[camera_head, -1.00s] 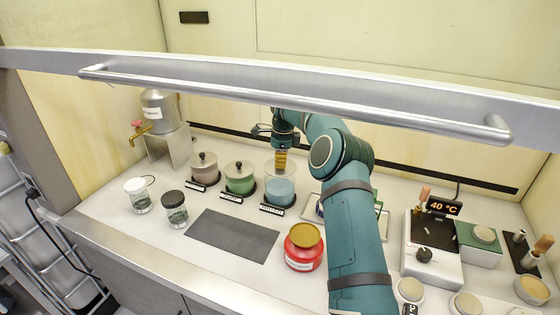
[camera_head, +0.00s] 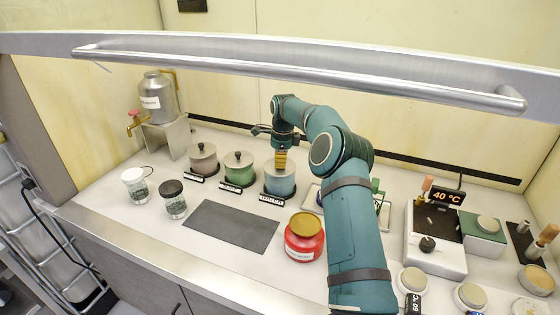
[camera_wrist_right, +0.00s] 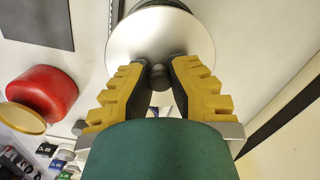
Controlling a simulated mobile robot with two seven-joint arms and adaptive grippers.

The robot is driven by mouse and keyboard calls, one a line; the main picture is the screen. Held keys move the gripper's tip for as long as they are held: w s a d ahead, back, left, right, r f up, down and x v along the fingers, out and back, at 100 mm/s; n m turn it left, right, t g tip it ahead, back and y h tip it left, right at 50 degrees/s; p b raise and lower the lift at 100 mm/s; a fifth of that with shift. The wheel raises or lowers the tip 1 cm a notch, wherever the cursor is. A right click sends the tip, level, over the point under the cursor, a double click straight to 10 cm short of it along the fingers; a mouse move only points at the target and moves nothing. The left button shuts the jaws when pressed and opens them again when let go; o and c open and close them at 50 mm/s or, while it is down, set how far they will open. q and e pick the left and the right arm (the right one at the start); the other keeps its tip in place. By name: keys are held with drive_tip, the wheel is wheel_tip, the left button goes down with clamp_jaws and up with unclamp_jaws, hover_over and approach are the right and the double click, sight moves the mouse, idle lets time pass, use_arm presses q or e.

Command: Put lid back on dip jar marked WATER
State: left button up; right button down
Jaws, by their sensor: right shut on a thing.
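A blue jar (camera_head: 279,183) stands at the right end of a row of three jars, with a label plate in front whose text is too small to read. My right gripper (camera_head: 281,160) points down over this jar. In the right wrist view its fingers (camera_wrist_right: 158,75) are shut on the dark knob of a round silver lid (camera_wrist_right: 125,42). The lid is at the blue jar's mouth; I cannot tell whether it is fully seated. The brown-grey jar (camera_head: 203,162) and the green jar (camera_head: 239,172) wear knobbed lids. My left gripper is not in view.
A red jar (camera_head: 304,240) stands in front of the blue jar, beside my right arm. A dark mat (camera_head: 230,227) lies clear at the front. Two small jars, white-capped (camera_head: 135,186) and black-capped (camera_head: 173,200), stand left. A metal sash handle (camera_head: 300,78) crosses above.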

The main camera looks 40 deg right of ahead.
drive_tip(key=shift+r+p, duration=0.1)
drive_tip(key=shift+p, duration=0.45)
idle(0.8)
drive_tip(key=shift+f, duration=0.2)
idle(0.9)
drive_tip(key=shift+p, duration=0.45)
idle(0.4)
drive_tip(key=shift+c, duration=2.1)
unclamp_jaws()
drive_tip(key=shift+r, duration=0.1)
drive_tip(key=shift+r+p, duration=2.95)
drive_tip(key=shift+r, duration=0.5)
